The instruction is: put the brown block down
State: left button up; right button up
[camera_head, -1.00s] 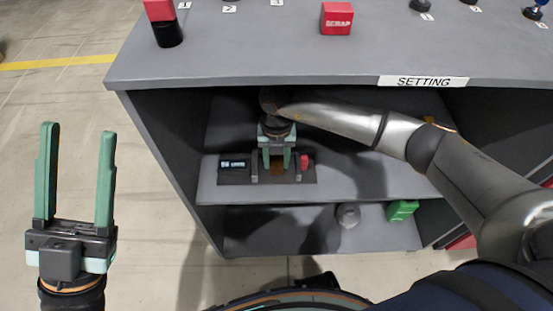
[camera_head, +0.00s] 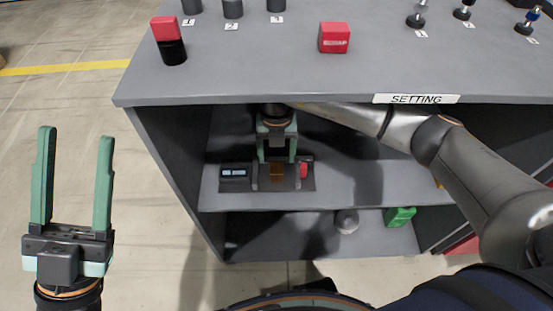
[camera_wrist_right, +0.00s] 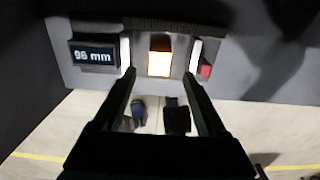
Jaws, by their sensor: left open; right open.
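The brown block (camera_head: 277,172) sits in the middle of a dark measuring fixture (camera_head: 239,186) on the upper shelf inside the cabinet. In the right wrist view the block (camera_wrist_right: 159,62) looks bright yellow-orange, between two pale uprights. My right gripper (camera_head: 277,157) is open and empty, just above and behind the block, its fingers on either side. In the right wrist view its fingertips (camera_wrist_right: 159,74) point at the fixture, apart from the block. My left gripper (camera_head: 75,140) is open and empty, outside the cabinet at the left.
The fixture has a display (camera_wrist_right: 95,55) and a red button (camera_wrist_right: 205,70). The tabletop (camera_head: 260,70) overhangs the shelf, close to my right arm. A green box (camera_head: 400,216) and a grey round thing (camera_head: 347,220) stand on the lower shelf. A red box (camera_head: 334,37) stands on top.

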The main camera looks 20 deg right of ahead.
jog(key=shift+r, duration=0.5)
jog(key=s+a+r+n+g+y, duration=0.25)
jog(key=s+a+y, duration=0.35)
jog(key=s+a, duration=0.3)
jog(key=s+a+r+n+g+y, duration=0.25)
jog(key=s+a+r+y, duration=0.2)
jog(key=s+a, duration=0.4)
jog(key=s+a+r+g+y, duration=0.1)
jog(key=s+a+r+y, duration=0.25)
jog(key=r+y, duration=0.45)
jog(key=d+r+m+t+y, duration=0.4)
jog(key=d+r+m+y, duration=0.15)
jog(key=r, duration=0.55)
jog(key=w+d+r+m+t+h, duration=0.2)
jog(key=d+m+t+h, duration=0.2)
jog(key=d+m+t, duration=0.3)
jog(key=w+d+r+m+t+h, duration=0.2)
jog(key=d+m+t+h, duration=0.3)
jog(key=m+t, duration=0.7)
jog(key=d+t, duration=0.2)
jog(key=t, duration=0.3)
jog(key=shift+w+d+r+m, duration=0.15)
jog(key=shift+d+r+m, duration=0.1)
jog(key=shift+r+m, duration=0.1)
